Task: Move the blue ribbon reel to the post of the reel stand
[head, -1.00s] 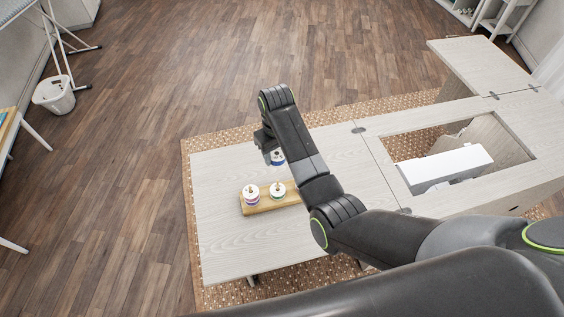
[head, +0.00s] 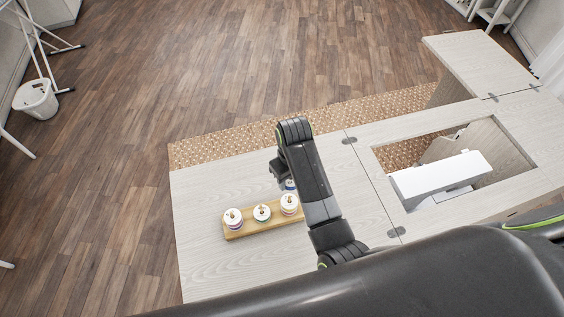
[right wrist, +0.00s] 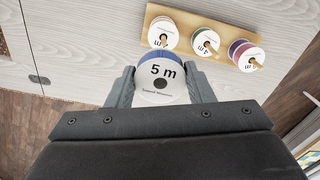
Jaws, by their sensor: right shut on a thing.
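The blue ribbon reel (right wrist: 160,67) has a white face marked "5 m". In the right wrist view it sits between the two fingers of my right gripper (right wrist: 161,88), which is shut on it. In the head view only a small part of the reel (head: 290,185) shows beneath the gripper (head: 283,178). The wooden reel stand (head: 250,231) lies just in front of it, apart from the held reel. White-topped reels sit at three places along the stand, with wooden post tips showing through their centres. My left gripper is not in view.
The stand rests on a pale wood cabinet top (head: 210,262). A white sewing machine (head: 440,174) sits in the cutout to the right. The top is clear left of the stand. A white basket (head: 36,99) stands on the floor far left.

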